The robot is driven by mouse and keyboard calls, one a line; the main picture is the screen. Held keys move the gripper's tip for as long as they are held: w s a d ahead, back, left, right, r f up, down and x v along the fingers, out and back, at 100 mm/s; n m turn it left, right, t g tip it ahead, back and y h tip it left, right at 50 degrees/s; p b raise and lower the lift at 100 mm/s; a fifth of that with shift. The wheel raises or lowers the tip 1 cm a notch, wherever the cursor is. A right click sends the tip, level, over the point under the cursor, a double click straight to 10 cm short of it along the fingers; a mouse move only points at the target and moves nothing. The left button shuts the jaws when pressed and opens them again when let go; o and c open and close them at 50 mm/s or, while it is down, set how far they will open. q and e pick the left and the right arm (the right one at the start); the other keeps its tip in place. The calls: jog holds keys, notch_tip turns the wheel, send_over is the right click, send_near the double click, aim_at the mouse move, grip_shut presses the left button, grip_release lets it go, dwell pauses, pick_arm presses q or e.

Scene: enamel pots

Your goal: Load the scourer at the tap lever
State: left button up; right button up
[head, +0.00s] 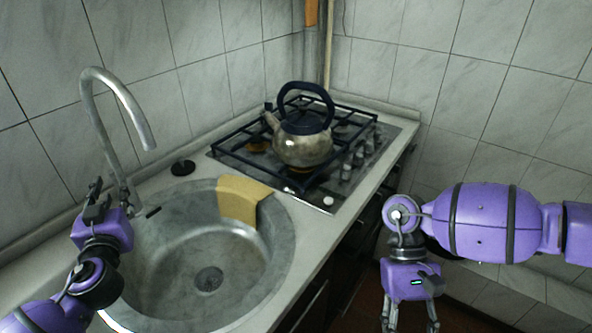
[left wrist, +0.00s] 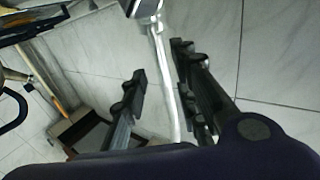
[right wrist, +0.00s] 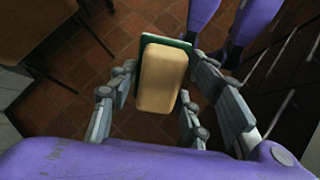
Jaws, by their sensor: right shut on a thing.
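The scourer (right wrist: 163,80), a tan sponge with a dark green layer, is between the fingers of my right gripper (right wrist: 160,85). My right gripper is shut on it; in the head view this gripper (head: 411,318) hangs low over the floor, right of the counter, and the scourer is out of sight. The curved metal tap (head: 103,78) rises behind the sink. A small dark piece (head: 153,212) at its base may be the lever. My left gripper (head: 97,200) points up beside the tap. Its fingers stand apart in the left wrist view (left wrist: 160,72), with the tap's pipe (left wrist: 165,75) seen between them.
A yellow cloth (head: 240,200) drapes over the rim of the round sink (head: 165,250). A black plug (head: 182,167) lies on the counter. A kettle (head: 303,145) stands on the gas hob (head: 322,198). Tiled walls close off the back; the sink bowl looks empty.

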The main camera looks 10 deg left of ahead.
aim_at(115, 183)
pick_arm(q)
jog(key=shift+x, duration=2.4)
grip_shut()
